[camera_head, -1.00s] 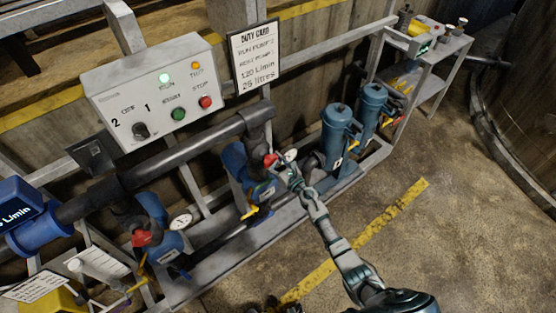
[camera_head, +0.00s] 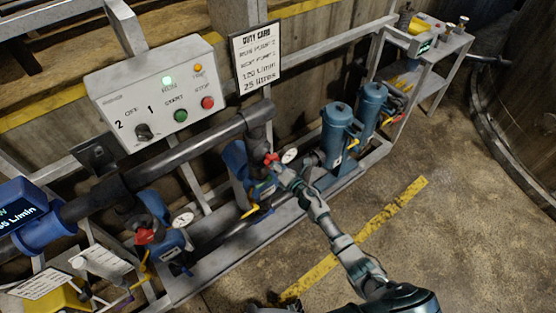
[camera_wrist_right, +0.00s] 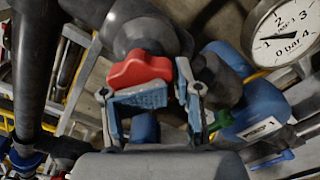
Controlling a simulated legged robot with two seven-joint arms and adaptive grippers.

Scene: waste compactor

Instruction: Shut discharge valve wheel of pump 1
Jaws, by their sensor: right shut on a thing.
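A red valve wheel (camera_head: 271,159) sits on the dark pipe above the right-hand blue pump (camera_head: 236,160). My right gripper (camera_head: 278,168) is at this wheel, its arm reaching up from the bottom right. In the right wrist view the red wheel (camera_wrist_right: 140,68) is at the blue-padded fingers (camera_wrist_right: 152,100), which are shut on it; the exact contact is partly hidden. A second red valve wheel (camera_head: 145,236) is at the left-hand pump, away from the gripper. My left gripper is out of view.
A pressure gauge (camera_wrist_right: 285,35) is right of the wheel. A yellow lever (camera_head: 250,211) sits low at the pump. The control box (camera_head: 160,95) has a lit green lamp. Blue canisters (camera_head: 337,135) stand to the right. The floor at the right is open.

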